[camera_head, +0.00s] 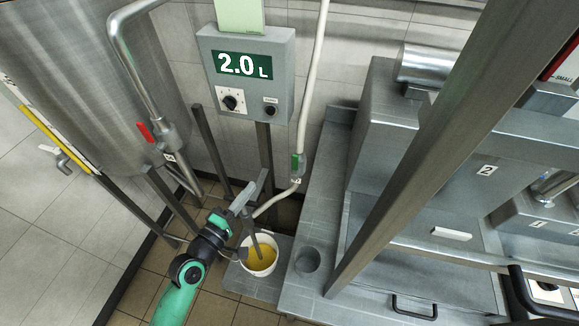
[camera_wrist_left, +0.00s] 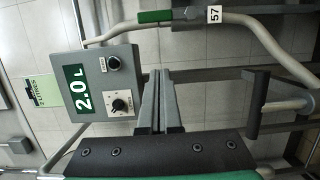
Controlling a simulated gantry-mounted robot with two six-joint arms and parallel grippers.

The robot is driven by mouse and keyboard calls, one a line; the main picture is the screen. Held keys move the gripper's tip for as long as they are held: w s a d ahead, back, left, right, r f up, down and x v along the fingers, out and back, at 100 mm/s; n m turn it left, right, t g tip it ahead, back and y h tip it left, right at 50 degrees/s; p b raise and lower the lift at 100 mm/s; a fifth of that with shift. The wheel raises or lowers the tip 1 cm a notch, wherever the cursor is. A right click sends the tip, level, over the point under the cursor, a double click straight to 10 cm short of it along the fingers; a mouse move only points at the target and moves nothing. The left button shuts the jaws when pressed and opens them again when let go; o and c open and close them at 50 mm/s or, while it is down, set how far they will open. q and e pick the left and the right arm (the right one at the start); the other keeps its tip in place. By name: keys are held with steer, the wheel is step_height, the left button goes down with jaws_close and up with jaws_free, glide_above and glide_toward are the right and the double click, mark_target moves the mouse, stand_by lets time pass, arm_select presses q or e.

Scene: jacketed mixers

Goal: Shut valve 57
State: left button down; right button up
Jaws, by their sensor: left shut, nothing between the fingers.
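Valve 57 has a green handle (camera_head: 295,163) on the pale pipe right of the display box. Its handle also shows at the top of the left wrist view (camera_wrist_left: 155,16), lying along the pipe, beside a white tag (camera_wrist_left: 214,14) that reads 57. My left gripper (camera_head: 247,192) is shut and empty, left of and below the valve and apart from it. Its closed fingers (camera_wrist_left: 158,75) point toward the pipe in the left wrist view. My right gripper is not in view.
The display box (camera_head: 245,75) reads 2.0 L. A white bucket (camera_head: 260,262) with yellow liquid stands below my left gripper. Steel machinery (camera_head: 400,140) and a diagonal post (camera_head: 430,150) fill the right side.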

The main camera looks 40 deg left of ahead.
mark_target(295, 162)
arm_select(q)
steer(key=w+d+p, duration=0.1)
steer(key=w, duration=1.1)
steer(key=shift+r, duration=0.25)
steer(key=shift+d, duration=0.15)
steer(key=shift+p, duration=0.4)
steer(key=shift+w+d+r+m, duration=0.1)
steer(key=shift+w+d+m, duration=0.05)
steer(key=shift+m, duration=0.25)
